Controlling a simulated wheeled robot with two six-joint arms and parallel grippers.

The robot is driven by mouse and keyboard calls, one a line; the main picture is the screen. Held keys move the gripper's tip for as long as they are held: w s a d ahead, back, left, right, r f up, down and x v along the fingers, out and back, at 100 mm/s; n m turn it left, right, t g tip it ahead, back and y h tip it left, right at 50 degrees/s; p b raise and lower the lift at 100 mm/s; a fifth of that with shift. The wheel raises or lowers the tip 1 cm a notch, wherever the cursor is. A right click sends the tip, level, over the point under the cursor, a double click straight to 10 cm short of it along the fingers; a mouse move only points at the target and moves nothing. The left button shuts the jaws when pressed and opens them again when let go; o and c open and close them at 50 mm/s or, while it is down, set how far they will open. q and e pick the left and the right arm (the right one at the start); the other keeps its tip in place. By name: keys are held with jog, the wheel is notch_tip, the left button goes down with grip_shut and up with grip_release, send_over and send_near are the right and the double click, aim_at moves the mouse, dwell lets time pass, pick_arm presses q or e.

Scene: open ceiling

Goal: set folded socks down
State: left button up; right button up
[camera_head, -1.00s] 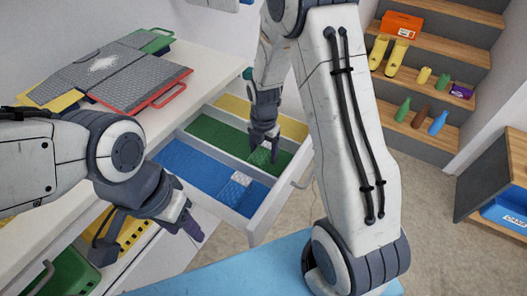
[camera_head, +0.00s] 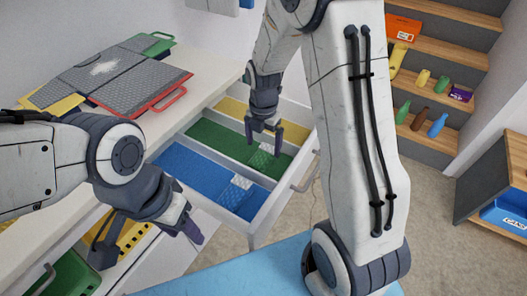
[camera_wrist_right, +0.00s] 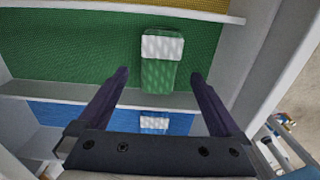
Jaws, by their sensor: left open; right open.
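A folded green sock pair with a white band (camera_wrist_right: 161,72) lies in the green compartment of the open drawer. It also shows in the head view (camera_head: 262,161). My right gripper (camera_head: 264,144) is open and empty above it, its fingers spread to either side and apart from it. A folded blue and white pair (camera_head: 240,184) lies in the blue compartment (camera_head: 190,170); in the wrist view (camera_wrist_right: 153,123) it is partly hidden behind the gripper base. My left gripper (camera_head: 190,230) is open and empty in front of the drawer, to the left.
The yellow compartment (camera_head: 291,130) at the back looks empty where visible. A white countertop holds a grey folding board (camera_head: 125,75). A green bin (camera_head: 70,275) sits in a lower drawer.

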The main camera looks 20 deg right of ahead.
aim_at(263, 155)
notch_tip(263, 155, up, 6)
jog(key=s+a+r+m, duration=0.5)
jog(key=s+a+m, duration=0.3)
jog(key=s+a, duration=0.15)
jog(key=s+a+m, duration=0.2)
jog(key=s+m, duration=0.3)
jog(key=s, duration=0.2)
jog(key=s+a+r+m+y, duration=0.1)
jog(key=s+a+m, duration=0.1)
jog(key=s+m, duration=0.3)
jog(key=shift+s+a+r, duration=0.3)
jog(key=shift+s, duration=0.8)
